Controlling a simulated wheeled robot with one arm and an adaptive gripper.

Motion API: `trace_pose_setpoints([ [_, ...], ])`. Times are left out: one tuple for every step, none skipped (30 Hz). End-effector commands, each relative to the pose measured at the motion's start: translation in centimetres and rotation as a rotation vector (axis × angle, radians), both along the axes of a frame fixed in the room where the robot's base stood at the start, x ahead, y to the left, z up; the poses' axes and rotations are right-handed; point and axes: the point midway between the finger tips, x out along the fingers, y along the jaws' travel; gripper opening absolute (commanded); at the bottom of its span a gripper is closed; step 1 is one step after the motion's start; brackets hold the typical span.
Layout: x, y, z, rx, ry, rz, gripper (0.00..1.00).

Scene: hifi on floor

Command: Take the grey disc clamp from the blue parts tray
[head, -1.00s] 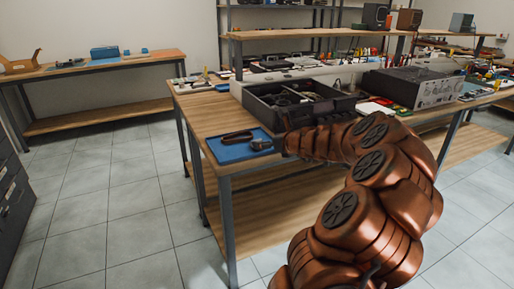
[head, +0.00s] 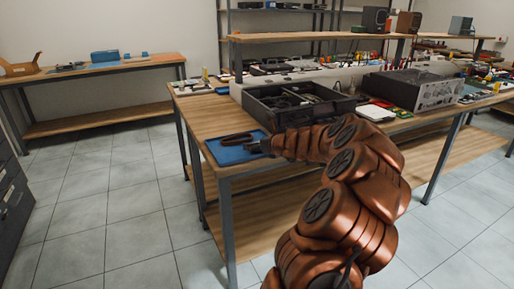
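The blue parts tray (head: 227,155) lies flat at the near left corner of the wooden workbench. A dark elongated loop-shaped thing (head: 237,138) lies on its far part. My gripper (head: 252,147) is low over the right part of the tray, at the end of my copper-coloured arm. I cannot make out the grey disc clamp; it may be hidden by or merged with my gripper. The fingers are too small and dark to show whether they are open or shut.
A black open case (head: 290,104) with dark parts stands just behind the tray. A grey electronic unit (head: 425,91) stands farther right, with green boards beside it. A side bench (head: 85,68) stands at the far left.

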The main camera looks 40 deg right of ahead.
Motion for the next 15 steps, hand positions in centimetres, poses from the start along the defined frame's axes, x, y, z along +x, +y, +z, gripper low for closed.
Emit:
trace_pose_setpoints([
  [0.00, 0.00, -0.01, 0.000, 0.000, 0.000, 0.69],
  [-0.01, -0.01, 0.00, 0.000, 0.000, 0.000, 0.66],
  [-0.01, -0.01, 0.00, 0.000, 0.000, 0.000, 0.62],
  [-0.01, 0.00, -0.01, 0.000, 0.000, 0.000, 0.59],
  [-0.01, 0.00, -0.01, 0.000, 0.000, 0.000, 0.55],
  [-0.01, 0.00, -0.01, 0.000, 0.000, 0.000, 0.51],
  [-0.01, 0.00, -0.01, 0.000, 0.000, 0.000, 0.48],
  [-0.01, 0.00, -0.01, 0.000, 0.000, 0.000, 0.45],
  [-0.01, 0.01, -0.01, 0.000, 0.000, 0.000, 0.41],
  [-0.01, 0.01, -0.01, 0.000, 0.000, 0.000, 0.38],
  [-0.01, 0.01, -0.01, 0.000, 0.000, 0.000, 0.35],
  [-0.01, 0.01, -0.01, 0.000, 0.000, 0.000, 0.30],
  [-0.01, 0.00, -0.01, 0.000, 0.000, 0.000, 0.29],
  [-0.01, 0.01, -0.01, 0.000, 0.000, 0.000, 0.29],
  [-0.01, 0.01, -0.01, 0.000, 0.000, 0.000, 0.29],
])
